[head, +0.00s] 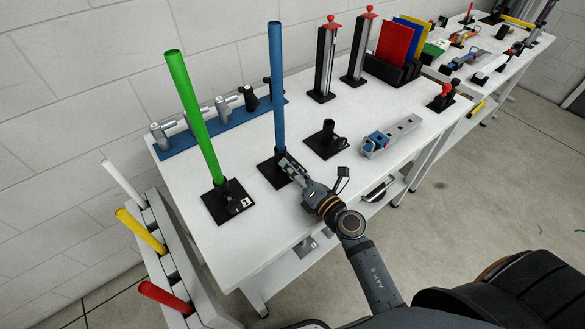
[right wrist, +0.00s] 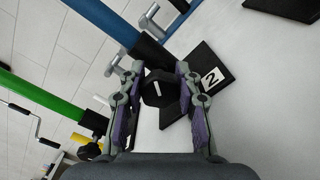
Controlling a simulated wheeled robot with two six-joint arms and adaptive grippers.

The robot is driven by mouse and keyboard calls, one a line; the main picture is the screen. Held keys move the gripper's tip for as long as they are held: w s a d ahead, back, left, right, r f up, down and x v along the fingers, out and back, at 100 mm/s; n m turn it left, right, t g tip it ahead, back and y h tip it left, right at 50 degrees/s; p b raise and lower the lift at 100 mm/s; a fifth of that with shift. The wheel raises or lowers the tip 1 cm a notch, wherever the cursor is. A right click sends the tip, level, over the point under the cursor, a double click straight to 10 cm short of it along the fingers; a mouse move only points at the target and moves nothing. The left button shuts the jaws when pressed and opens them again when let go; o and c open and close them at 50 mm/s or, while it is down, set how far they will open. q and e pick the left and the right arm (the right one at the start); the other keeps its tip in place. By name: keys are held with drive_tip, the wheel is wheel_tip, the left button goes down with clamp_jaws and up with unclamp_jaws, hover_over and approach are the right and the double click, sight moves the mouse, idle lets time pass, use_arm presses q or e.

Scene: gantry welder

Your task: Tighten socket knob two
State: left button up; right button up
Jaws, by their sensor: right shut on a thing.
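Socket two is a black base plate (head: 268,174) with a blue pole (head: 277,90) standing upright in it. In the right wrist view, its plate (right wrist: 206,62) carries a white label with a 2. The black socket knob two (right wrist: 158,92), with a white line on its face, sits between the fingers of my right gripper (right wrist: 160,85). In the head view, my right gripper (head: 287,167) is at the foot of the blue pole and hides the knob. It is shut on the knob. My left gripper is not in view.
Socket one (head: 222,208), left, holds a green pole (head: 192,115). The empty third socket (head: 328,130) stands to the right, near a grey and blue clamp-like device (head: 378,140). A blue rail with grey fittings (head: 178,145) lies behind. White table (head: 262,228) is clear near the front left edge.

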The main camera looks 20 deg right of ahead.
drive_tip(key=shift+c, duration=1)
drive_tip(key=shift+r+m+p, duration=0.15)
drive_tip(key=shift+m+p, duration=1.25)
drive_tip(key=m+p, duration=0.2)
drive_tip(key=shift+m, duration=0.4)
drive_tip(key=shift+f+m+p, duration=0.2)
drive_tip(key=shift+m+p, duration=0.4)
drive_tip(key=shift+m, duration=0.1)
drive_tip(key=o, duration=1.2)
drive_tip(key=shift+c, duration=0.2)
